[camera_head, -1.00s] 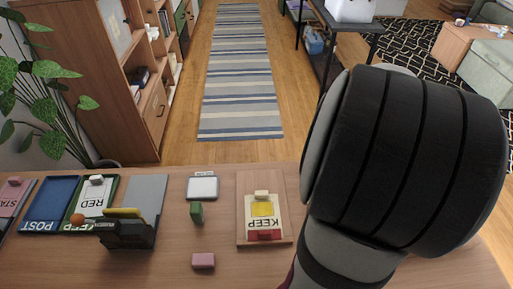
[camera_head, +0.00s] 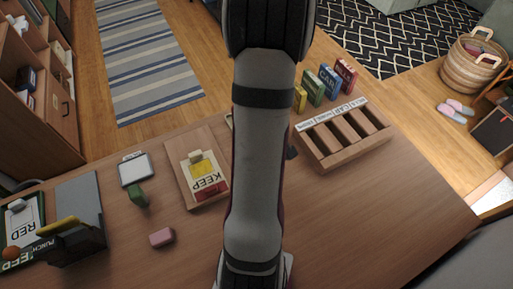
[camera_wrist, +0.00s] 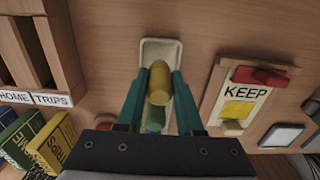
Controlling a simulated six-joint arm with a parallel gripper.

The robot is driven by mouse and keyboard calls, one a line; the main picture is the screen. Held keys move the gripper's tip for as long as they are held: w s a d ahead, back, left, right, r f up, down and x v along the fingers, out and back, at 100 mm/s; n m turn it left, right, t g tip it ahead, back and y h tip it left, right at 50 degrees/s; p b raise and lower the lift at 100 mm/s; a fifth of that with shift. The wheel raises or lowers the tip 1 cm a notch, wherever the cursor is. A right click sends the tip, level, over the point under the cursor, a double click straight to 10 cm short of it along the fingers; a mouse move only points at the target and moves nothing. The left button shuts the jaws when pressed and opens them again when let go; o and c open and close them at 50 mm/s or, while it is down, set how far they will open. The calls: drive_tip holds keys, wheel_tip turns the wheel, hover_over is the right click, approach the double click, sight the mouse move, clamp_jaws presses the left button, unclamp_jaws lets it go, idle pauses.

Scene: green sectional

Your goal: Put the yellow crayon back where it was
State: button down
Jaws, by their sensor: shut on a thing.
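The yellow crayon (camera_wrist: 159,83) is between the teal fingers of my gripper (camera_wrist: 158,88) in the wrist view, seen nearly end-on. My gripper is shut on it. Behind it in that view is a narrow cream tray (camera_wrist: 155,46) on the wooden table. A green thing (camera_wrist: 153,118), perhaps another crayon, shows below the yellow one over the tray. I cannot tell how high the crayon is above the tray. In the head view my arm hides the gripper and crayon; only a bit of the tray's pale edge (camera_head: 229,120) may show beside it.
A KEEP board (camera_head: 186,150) with a red block stands left of my arm. A slotted wooden rack (camera_head: 345,152) and several small upright boxes (camera_head: 330,78) are to the right. The table's front right is clear.

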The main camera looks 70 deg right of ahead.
drive_tip(key=shift+f, duration=0.7)
drive_tip(key=shift+f, duration=0.1)
drive_tip(key=c, duration=0.5)
unclamp_jaws()
drive_tip(key=shift+c, duration=0.2)
wheel_tip(320, 180, up, 12)
drive_tip(key=shift+r, duration=0.15)
